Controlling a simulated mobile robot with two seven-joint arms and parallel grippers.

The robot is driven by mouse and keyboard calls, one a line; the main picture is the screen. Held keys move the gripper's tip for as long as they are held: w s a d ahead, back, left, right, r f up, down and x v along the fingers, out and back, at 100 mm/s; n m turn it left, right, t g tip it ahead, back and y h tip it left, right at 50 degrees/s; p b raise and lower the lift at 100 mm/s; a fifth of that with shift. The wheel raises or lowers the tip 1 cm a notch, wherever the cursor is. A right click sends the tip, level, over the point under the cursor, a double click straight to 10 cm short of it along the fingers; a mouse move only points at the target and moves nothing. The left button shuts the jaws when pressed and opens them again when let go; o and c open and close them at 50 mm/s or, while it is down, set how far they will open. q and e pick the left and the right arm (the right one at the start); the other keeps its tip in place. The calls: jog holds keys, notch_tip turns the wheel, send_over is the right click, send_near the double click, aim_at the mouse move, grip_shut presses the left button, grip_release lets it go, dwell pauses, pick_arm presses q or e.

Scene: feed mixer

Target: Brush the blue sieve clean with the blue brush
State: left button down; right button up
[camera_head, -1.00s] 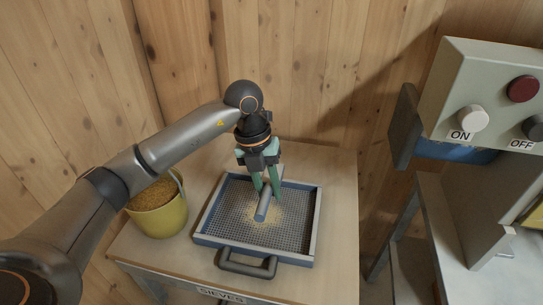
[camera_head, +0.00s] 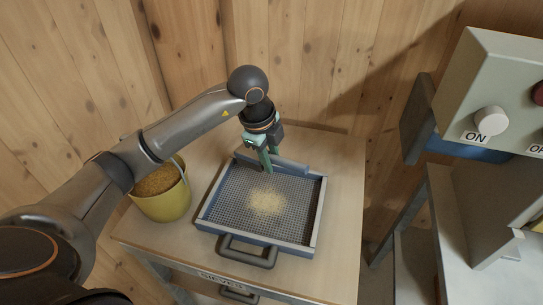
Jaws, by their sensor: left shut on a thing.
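The blue sieve (camera_head: 202,212) lies flat on the table, a square blue frame with grey mesh and a dark handle at its front. A pale yellow patch of feed crumbs (camera_head: 267,202) lies mid-mesh. My left gripper (camera_head: 267,168) points down at the sieve's back edge, shut on the blue brush (camera_head: 290,166). The brush shows as a blue bar along the back rim; the fingers hide part of it, and I cannot tell whether it touches the mesh. My right gripper is not in view.
A yellow bucket (camera_head: 170,204) of grainy feed stands left of the sieve. A wooden wall is close behind the table (camera_head: 340,190). At right stands a grey control box (camera_head: 475,95) with a white ON knob (camera_head: 491,121). Bare tabletop shows right of the sieve.

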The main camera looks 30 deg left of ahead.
pick_arm(q)
jog(key=b+x, duration=0.1)
jog(key=x, duration=0.1)
jog(key=s+b+x, duration=0.1)
jog(key=b+x, duration=0.1)
jog(key=shift+w+a+f, duration=0.1)
jog(key=shift+w+f, duration=0.05)
jog(key=shift+f, duration=0.15)
jog(key=shift+s+b+x, duration=0.15)
jog(key=shift+b+x, duration=0.5)
jog(key=shift+x, duration=0.2)
jog(key=shift+s+b+x, duration=0.2)
jog(key=shift+b+x, duration=0.4)
jog(key=shift+x, duration=0.2)
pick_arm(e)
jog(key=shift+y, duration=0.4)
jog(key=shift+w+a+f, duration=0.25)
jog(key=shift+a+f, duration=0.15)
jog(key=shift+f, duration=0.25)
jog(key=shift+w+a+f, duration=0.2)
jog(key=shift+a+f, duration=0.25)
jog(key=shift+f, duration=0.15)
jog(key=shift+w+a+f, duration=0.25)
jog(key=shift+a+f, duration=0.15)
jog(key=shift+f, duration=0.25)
pick_arm(q)
jog(key=shift+a, duration=0.2)
